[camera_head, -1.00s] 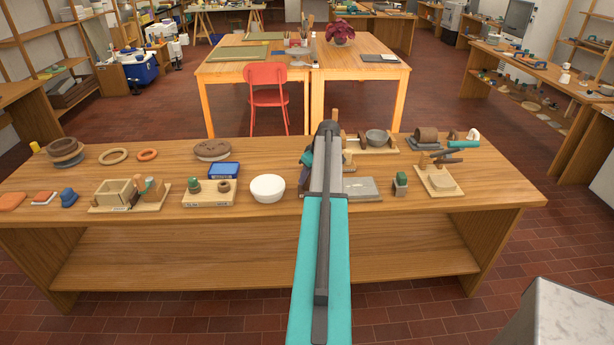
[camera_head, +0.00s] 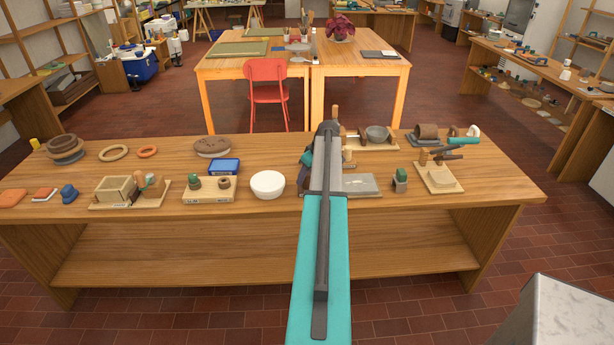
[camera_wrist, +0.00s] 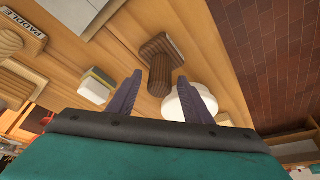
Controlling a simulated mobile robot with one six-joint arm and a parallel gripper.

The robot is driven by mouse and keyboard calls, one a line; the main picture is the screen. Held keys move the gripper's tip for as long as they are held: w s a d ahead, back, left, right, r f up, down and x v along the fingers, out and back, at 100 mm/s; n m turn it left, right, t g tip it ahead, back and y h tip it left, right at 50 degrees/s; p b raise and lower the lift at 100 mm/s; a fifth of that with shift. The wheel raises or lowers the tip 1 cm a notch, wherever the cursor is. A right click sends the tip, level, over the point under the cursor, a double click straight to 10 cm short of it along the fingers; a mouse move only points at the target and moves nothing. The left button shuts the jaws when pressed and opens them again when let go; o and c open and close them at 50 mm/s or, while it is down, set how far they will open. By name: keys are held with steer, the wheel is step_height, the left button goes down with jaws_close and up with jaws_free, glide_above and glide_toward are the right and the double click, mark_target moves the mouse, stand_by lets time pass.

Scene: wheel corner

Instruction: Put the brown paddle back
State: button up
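A brown ribbed piece with a blocky foot and a round grip, which looks like the brown paddle (camera_wrist: 158,49), is on the wooden table in the wrist view. Its grip points towards the camera. My gripper (camera_wrist: 160,77) is open, with its two dark fingers apart and the grip showing between their tips. I cannot tell how far the tips are from it. A board with a "PADDLE" label (camera_wrist: 22,33) lies at the upper left of the wrist view.
A white bowl (camera_head: 267,184) stands just left of my arm; it also shows beside the right finger (camera_wrist: 174,107). A green-topped block (camera_wrist: 97,86) is left of the fingers. Boards with tools (camera_head: 209,194) (camera_head: 439,185) stand on both sides. A grey slab (camera_head: 362,187) lies right of my arm.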

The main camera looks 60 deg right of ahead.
steer(key=shift+r+p, duration=0.1)
steer(key=shift+p, duration=0.25)
steer(key=shift+b+v, duration=1.2)
steer(key=shift+v, duration=0.6)
steer(key=b+v, duration=0.2)
steer(key=v, duration=0.8)
steer(key=shift+b, duration=0.3)
steer(key=shift+s+d, duration=0.1)
